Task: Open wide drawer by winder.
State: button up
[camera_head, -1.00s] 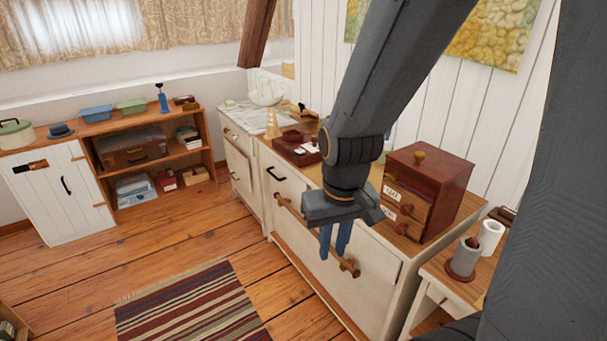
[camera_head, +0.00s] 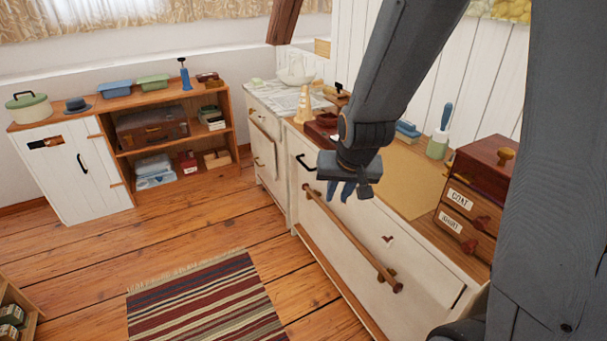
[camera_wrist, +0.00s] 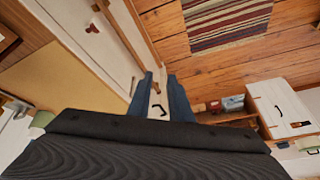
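A white cabinet front (camera_head: 356,238) carries a long wooden bar (camera_head: 350,238) on brackets and a small red heart mark. A black curved handle (camera_head: 306,162) sits on a smaller front at its far left end. These fronts look closed. I cannot tell for sure which part is the winder. My gripper (camera_head: 340,190) hangs beside the cabinet's top front edge, above the bar's far end, with its blue fingers pointing down. In the wrist view, the fingers (camera_wrist: 160,85) are apart with nothing between them; a black handle (camera_wrist: 157,110) shows beyond the gap.
A low shelf unit (camera_head: 123,155) stands at the back left.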

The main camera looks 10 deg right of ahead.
jog(key=w+f+m+t+b, duration=0.2)
jog(key=w+f+t+b, duration=0.2)
jog(key=w+f+b, duration=0.65)
jog(key=w+f+m+t+b, duration=0.3)
jog(key=w+f+t+b, duration=0.15)
jog(key=w, duration=1.15)
jog(key=m+t+b, duration=0.4)
jog(key=t+b, duration=0.1)
jog(key=b, duration=0.7)
send_near(305, 166)
jog(key=w+f, duration=0.2)
jog(key=w, duration=0.1)
jog(key=shift+t, duration=0.85)
jog(key=shift+b+x, duration=0.7)
jog(key=shift+x, duration=3.5)
jog(key=shift+r, duration=0.2)
grip_shut()
